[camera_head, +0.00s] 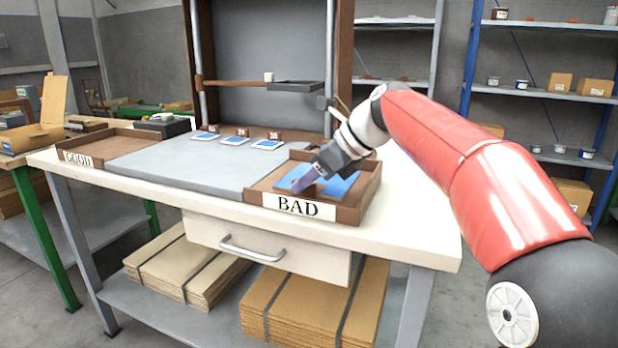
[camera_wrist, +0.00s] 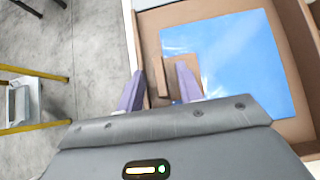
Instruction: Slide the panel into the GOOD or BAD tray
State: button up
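The blue panel (camera_head: 342,187) lies in the BAD tray (camera_head: 350,213), a brown wooden tray at the right of the bench. In the wrist view the panel (camera_wrist: 235,65) is a glossy blue sheet lying inside the tray's wall (camera_wrist: 138,45). My gripper (camera_head: 308,184) is low over the tray's front left part. In the wrist view its two purple fingers (camera_wrist: 161,72) are spread, with a small brown block (camera_wrist: 162,77) between them and gaps visible on both sides. Whether the block is fixed to the panel is unclear. The GOOD tray (camera_head: 115,141) at the left looks empty.
A grey mat (camera_head: 180,162) lies clear between the trays. Several small blue-and-white cards (camera_head: 236,142) lie along its back edge. A wooden frame with a rail (camera_head: 240,84) stands behind. A drawer (camera_head: 270,250) and flat cardboard stacks (camera_head: 315,300) are below the bench top.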

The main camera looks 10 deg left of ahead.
jog(key=v, duration=0.7)
jog(key=shift+s+d+r, duration=0.1)
jog(key=shift+d+r, duration=0.15)
jog(key=shift+d, duration=0.05)
jog(key=shift+d, duration=0.1)
